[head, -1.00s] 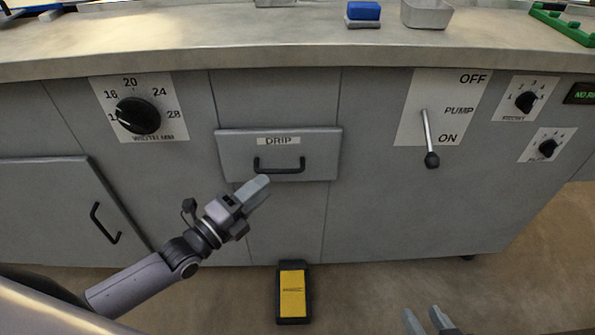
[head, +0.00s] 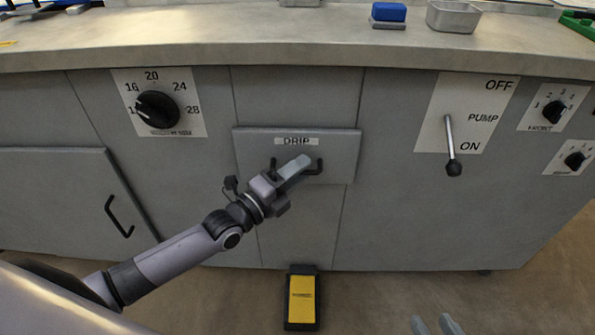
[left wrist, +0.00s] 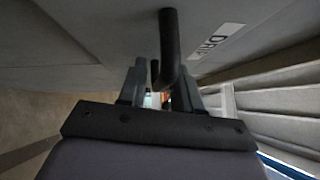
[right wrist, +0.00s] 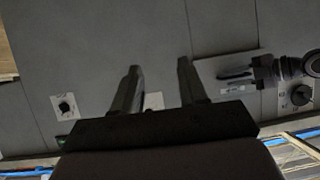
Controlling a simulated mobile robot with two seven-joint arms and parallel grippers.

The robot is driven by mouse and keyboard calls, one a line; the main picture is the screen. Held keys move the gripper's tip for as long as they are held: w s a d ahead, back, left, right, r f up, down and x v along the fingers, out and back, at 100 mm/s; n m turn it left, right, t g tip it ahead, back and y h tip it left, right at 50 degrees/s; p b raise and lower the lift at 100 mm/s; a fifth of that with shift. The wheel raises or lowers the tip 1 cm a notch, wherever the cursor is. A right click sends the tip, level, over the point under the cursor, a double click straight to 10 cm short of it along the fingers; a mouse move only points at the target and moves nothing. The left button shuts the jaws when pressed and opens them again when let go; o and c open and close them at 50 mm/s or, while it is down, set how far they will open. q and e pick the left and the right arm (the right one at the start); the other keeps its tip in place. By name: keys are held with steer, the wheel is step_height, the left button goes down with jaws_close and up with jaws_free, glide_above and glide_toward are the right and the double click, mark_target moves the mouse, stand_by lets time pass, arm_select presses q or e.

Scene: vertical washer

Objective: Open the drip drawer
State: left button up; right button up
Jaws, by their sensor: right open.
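The drip drawer (head: 345,150) is a grey panel labelled DRIP in the cabinet front, and it looks closed. Its black bar handle (head: 319,166) is partly hidden by my left gripper (head: 300,164) in the head view. In the left wrist view, the handle (left wrist: 169,45) reaches in between the spread fingers of my left gripper (left wrist: 162,68). The fingers are open around the bar, and I cannot tell whether they touch it. My right gripper (head: 433,322) shows only its fingertips at the bottom of the head view. In the right wrist view it (right wrist: 159,64) is open and empty.
A dial (head: 157,110) is left of the drawer, and a pump lever (head: 451,150) is to its right. A door with a black handle (head: 119,216) is at the lower left. A yellow pedal (head: 302,298) stands on the floor below. The counter (head: 250,50) overhangs above.

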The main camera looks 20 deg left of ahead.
arm_select(q)
jaws_close()
steer(key=shift+s, duration=0.1)
arm_select(e)
steer(key=shift+r, duration=0.1)
arm_select(q)
steer(key=s+d+p, duration=0.2)
steer(key=s+p, duration=0.3)
steer(key=s, duration=0.3)
steer(key=s+d+p, duration=0.2)
steer(key=s+p, duration=0.3)
steer(key=s, duration=0.2)
steer(key=shift+s+d, duration=0.25)
steer(key=shift+s, duration=0.15)
arm_select(e)
steer(key=shift+m+g+h, duration=0.7)
steer(key=shift+h, duration=0.1)
steer(key=d, duration=0.1)
steer(key=s+d+r, duration=0.1)
steer(key=d, duration=0.1)
steer(key=s+d, duration=0.1)
steer(key=shift+s+d+r, duration=0.2)
steer(key=shift+d, duration=0.1)
arm_select(q)
steer(key=shift+o, duration=1)
jaws_free()
